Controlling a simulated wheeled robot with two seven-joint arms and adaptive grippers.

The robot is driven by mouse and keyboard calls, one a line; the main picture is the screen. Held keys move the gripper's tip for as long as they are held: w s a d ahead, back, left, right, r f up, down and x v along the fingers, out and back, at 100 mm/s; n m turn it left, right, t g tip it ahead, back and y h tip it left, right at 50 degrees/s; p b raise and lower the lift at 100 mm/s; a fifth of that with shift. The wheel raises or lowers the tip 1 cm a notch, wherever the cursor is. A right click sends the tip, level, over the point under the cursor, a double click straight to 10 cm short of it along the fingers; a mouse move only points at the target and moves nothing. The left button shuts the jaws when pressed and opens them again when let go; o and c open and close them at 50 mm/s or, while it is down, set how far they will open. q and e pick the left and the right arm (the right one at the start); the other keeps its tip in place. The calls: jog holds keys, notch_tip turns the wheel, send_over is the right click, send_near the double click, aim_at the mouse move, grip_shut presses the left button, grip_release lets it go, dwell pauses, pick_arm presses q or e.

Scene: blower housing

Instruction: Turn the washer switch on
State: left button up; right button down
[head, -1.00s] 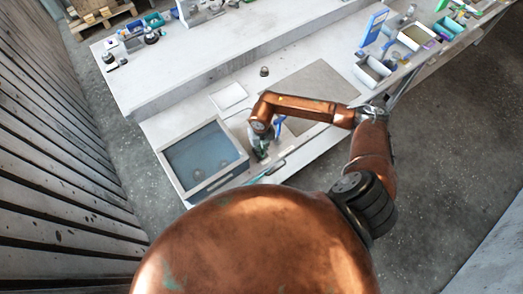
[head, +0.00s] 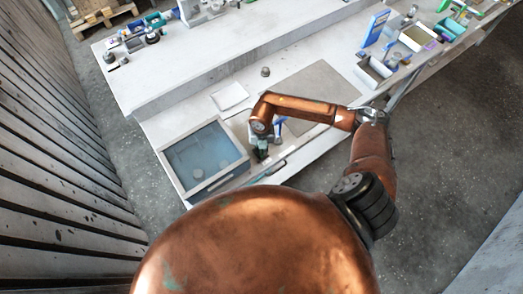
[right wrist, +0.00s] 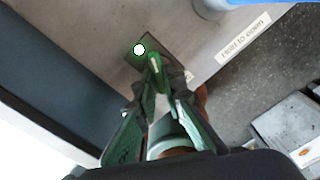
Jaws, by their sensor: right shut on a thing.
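The washer (head: 216,190) is a grey-rimmed tank with a bluish inside at the bench's front left. Its dark rim also shows at the left of the right wrist view (right wrist: 62,82). The washer switch (right wrist: 147,56) is on a small dark green-brown plate with a bright white round spot. My right gripper (right wrist: 156,88) points at this plate with its green fingers close together on the switch's small upright part, which they largely hide. In the head view my right gripper (head: 261,152) is low beside the washer's right side. My left gripper is not in view.
A white tray (head: 230,96) lies behind the washer, and a small dark part (head: 265,72) stands beyond it. A grey mat (head: 325,85) lies to the right. A blue-handled thing (head: 280,124) is close to my right gripper. Bins (head: 372,72) stand at the right.

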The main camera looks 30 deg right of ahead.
aim_at(261, 152)
jog(key=c, duration=2)
grip_release()
notch_tip(261, 152, up, 12)
